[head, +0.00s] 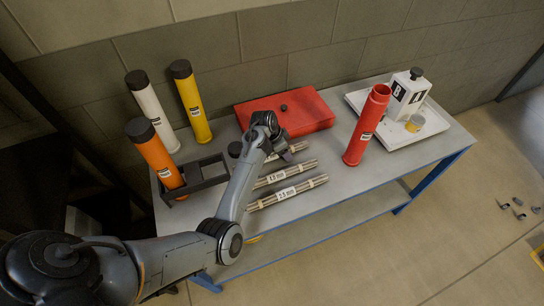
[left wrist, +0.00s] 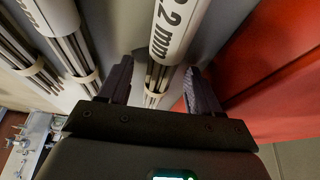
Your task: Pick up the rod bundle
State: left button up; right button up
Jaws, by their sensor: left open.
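Three rod bundles of thin metal rods with white labels lie on the grey table (head: 360,185). The farthest bundle (head: 298,147) is partly hidden by my left gripper (head: 285,154). The middle bundle (head: 288,173) and the near bundle (head: 290,191) lie clear in front of it. In the left wrist view, my left gripper (left wrist: 160,84) is open, its fingers on either side of the farthest bundle (left wrist: 170,35), whose label ends in "2 mm". Whether the fingers touch it I cannot tell. Another bundle (left wrist: 60,25) lies to the left. My right gripper is not in view.
A red flat case (head: 300,108) lies close behind the bundles. White, yellow and orange tubes (head: 160,155) stand at the left by a black rack (head: 205,175). A red tube (head: 365,125) and a white tray (head: 435,125) with a white box are at right.

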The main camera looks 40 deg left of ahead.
pick_arm(q)
grip_shut()
jog(key=shift+r, duration=0.15)
dwell(0.4)
